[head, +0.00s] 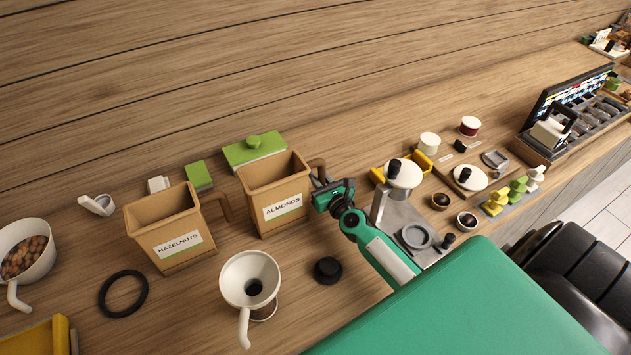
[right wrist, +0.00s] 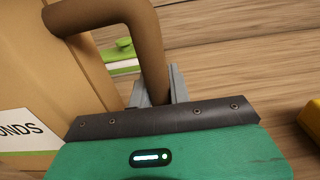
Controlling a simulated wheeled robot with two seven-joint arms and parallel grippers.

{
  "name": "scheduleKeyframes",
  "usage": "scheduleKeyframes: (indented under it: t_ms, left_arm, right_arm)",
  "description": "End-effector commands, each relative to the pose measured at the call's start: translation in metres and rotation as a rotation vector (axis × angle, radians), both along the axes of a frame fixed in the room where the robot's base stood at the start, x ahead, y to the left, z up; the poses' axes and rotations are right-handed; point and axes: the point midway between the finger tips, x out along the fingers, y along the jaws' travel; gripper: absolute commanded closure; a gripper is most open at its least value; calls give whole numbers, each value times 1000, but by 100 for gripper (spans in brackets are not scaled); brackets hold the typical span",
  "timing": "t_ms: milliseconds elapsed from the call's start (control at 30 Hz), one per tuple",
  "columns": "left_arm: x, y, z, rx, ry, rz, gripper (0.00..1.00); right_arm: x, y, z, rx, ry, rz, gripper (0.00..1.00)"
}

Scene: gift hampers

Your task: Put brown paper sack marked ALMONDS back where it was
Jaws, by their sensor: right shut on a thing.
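The brown paper sack marked ALMONDS (head: 278,188) stands upright on the wooden counter, open at the top, with a brown handle on its right side. In the right wrist view its brown side and part of its label (right wrist: 22,135) fill the left. My right gripper (head: 323,190) is at the sack's right side. In the right wrist view my right gripper (right wrist: 160,88) is shut on the sack's brown handle (right wrist: 145,45). A similar sack marked HAZELNUTS (head: 172,232) stands to its left. My left gripper is not in view.
A green-lidded box (head: 255,152) lies close behind the ALMONDS sack. A white funnel (head: 250,281) and a black knob (head: 327,270) stand in front. A black ring (head: 123,294) lies at the left. A grey stand with a white disc (head: 403,174) is to the right.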

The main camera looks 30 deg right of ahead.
Motion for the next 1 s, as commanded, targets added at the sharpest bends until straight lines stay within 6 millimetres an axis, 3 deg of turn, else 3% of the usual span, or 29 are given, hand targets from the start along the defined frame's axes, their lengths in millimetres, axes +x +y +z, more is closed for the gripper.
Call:
scheduleKeyframes:
  t_ms: [333, 367, 467, 867, 1000]
  left_arm:
    - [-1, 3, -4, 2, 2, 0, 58]
    - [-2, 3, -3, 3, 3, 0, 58]
    - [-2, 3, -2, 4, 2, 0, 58]
    - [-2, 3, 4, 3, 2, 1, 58]
    - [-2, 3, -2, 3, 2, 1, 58]
  right_arm:
    - [0, 0, -3, 0, -1, 0, 100]
    - [0, 0, -3, 0, 0, 1, 79]
    - [0, 0, -1, 0, 0, 1, 59]
    - [0, 0, 4, -1, 0, 1, 59]
    - [-18, 2, -1, 1, 2, 1, 59]
